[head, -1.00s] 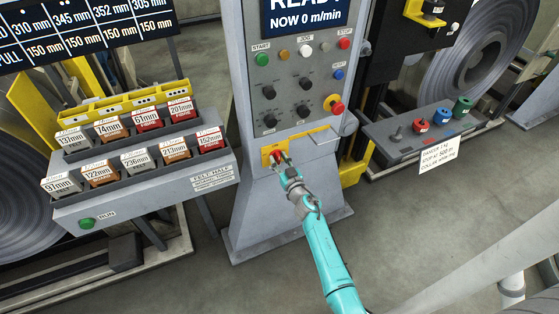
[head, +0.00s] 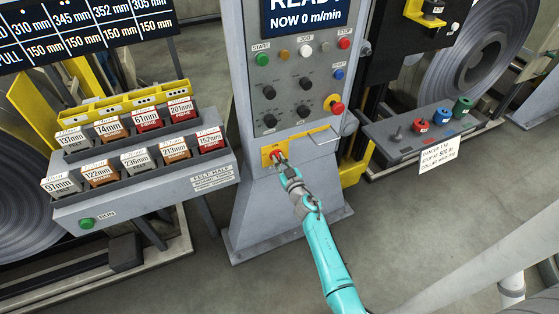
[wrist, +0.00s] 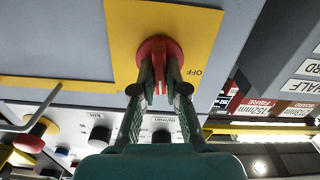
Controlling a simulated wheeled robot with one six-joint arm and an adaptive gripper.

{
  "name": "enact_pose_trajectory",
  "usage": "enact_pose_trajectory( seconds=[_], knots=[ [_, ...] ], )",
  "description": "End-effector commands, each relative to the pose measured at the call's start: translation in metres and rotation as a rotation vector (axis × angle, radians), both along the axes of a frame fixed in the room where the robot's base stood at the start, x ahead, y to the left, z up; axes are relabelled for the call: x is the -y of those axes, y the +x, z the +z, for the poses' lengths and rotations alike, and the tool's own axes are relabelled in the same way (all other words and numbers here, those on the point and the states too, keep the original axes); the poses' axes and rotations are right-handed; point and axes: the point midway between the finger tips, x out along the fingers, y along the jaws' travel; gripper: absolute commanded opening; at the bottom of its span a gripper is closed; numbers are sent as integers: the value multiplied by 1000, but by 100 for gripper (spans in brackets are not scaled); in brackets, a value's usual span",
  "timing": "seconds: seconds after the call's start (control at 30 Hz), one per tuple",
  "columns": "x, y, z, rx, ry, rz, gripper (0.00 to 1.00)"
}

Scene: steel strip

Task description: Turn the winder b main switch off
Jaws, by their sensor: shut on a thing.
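The main switch is a red rotary knob (wrist: 158,48) on a yellow plate (wrist: 120,45) low on the grey console column. In the head view the red knob (head: 279,157) shows at the left of the yellow plate (head: 310,138), partly behind my gripper. In the wrist view an "OFF" label is printed on the plate to the right of the knob. My gripper (wrist: 161,82) has its two fingers on either side of the knob's red handle, shut on it. The same gripper shows in the head view (head: 282,163).
Above the switch are several black knobs, coloured buttons and a red emergency button (head: 337,107) on a yellow base. A grey rack of labelled blocks (head: 215,186) stands left. Floor in front is open.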

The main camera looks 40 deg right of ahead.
Motion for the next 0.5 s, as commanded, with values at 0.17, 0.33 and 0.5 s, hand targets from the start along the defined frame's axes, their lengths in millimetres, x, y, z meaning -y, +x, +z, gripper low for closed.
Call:
enact_pose_trajectory(
  seconds=[0.17, 0.33, 0.5],
  knots=[
    [-1, 0, 0, -40, -138, 0, 0],
    [-2, 0, -1, -84, -293, 0, 0],
    [-2, 1, -1, -130, -449, 0, 0]
  ],
)
